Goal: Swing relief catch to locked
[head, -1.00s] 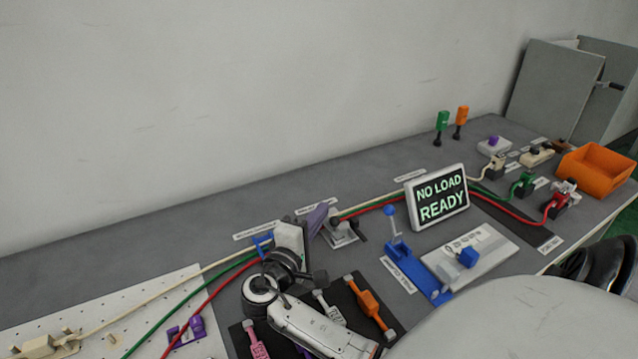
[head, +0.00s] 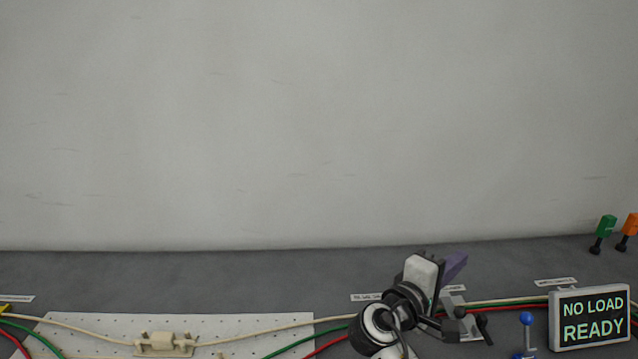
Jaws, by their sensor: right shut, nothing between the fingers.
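My right gripper (head: 438,277) is at the lower right of the head view, its arm rising from the bottom edge. It is shut and empty, and its fingertips are largely hidden by its own housing and wrist. A purple lever-like part (head: 454,266) shows just right of it, tilted up to the right. Whether the gripper touches it cannot be told. A grey fixture base (head: 456,297) is partly hidden behind the gripper. The label beside it is too small to read, so which fixture is the relief catch is unclear. My left gripper is out of view.
A display (head: 592,318) reading "NO LOAD READY" stands at the right, with a blue-knobbed lever (head: 527,319) left of it. Green (head: 606,227) and orange (head: 630,225) upright handles stand behind. Cables and a cream clip (head: 166,344) cross the white pegboard (head: 245,326).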

